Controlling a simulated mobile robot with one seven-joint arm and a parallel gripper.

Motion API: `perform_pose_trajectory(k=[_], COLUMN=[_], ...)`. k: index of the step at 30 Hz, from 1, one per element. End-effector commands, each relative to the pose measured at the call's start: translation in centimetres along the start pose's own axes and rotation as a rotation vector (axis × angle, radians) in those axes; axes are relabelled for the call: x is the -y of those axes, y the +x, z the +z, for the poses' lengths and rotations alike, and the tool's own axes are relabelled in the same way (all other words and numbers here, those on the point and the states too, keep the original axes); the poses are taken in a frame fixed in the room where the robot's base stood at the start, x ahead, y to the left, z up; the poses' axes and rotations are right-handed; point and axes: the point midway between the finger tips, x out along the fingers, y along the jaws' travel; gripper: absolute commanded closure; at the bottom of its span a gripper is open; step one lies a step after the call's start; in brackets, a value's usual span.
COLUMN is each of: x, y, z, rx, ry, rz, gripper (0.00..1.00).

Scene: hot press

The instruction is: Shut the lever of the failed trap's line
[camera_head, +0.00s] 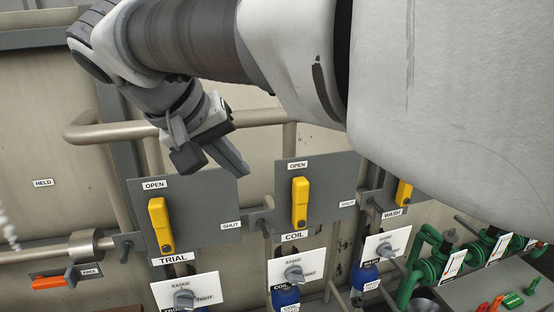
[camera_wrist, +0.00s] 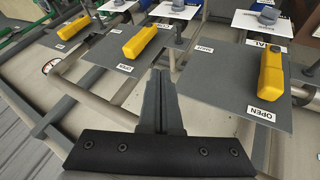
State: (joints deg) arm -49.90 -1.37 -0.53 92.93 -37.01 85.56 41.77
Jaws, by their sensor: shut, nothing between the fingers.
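Three yellow levers stand upright on grey plates, each handle toward its OPEN tag with a SHUT tag at the right. They are the TRIAL lever (camera_head: 160,224), the COIL lever (camera_head: 300,203) and the WASH lever (camera_head: 403,193), partly hidden by my arm. The wrist view shows TRIAL (camera_wrist: 270,82), COIL (camera_wrist: 140,42) and WASH (camera_wrist: 73,27). My gripper (camera_head: 240,165) is shut and empty, above and between the TRIAL and COIL plates in the picture, apart from the levers. Its fingers (camera_wrist: 160,75) lie together. Blue traps (camera_head: 285,297) sit below; I cannot tell which has failed.
Grey knobs (camera_head: 184,299) on white cards sit below the levers. An orange lever (camera_head: 48,283) is at lower left, near a HELD tag (camera_head: 43,182) on the wall. A beige pipe (camera_head: 262,117) runs behind my gripper. Green pipework (camera_head: 430,268) stands at lower right.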

Motion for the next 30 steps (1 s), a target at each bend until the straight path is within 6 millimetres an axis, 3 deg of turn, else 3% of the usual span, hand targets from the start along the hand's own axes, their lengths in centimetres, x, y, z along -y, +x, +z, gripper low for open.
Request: perform_pose_trajectory(k=[8, 21, 24, 30], x=[0.0, 0.0, -1.8, -3.3], y=[1.5, 10.4, 10.8, 11.7], z=[0.1, 0.1, 0.0, 0.1], rx=[0.002, 0.004, 0.002, 0.001], ry=[-0.001, -0.002, 0.001, -0.001], rz=[0.001, 0.001, -0.001, -0.002], gripper=[1.00, 1.00, 1.00, 1.00])
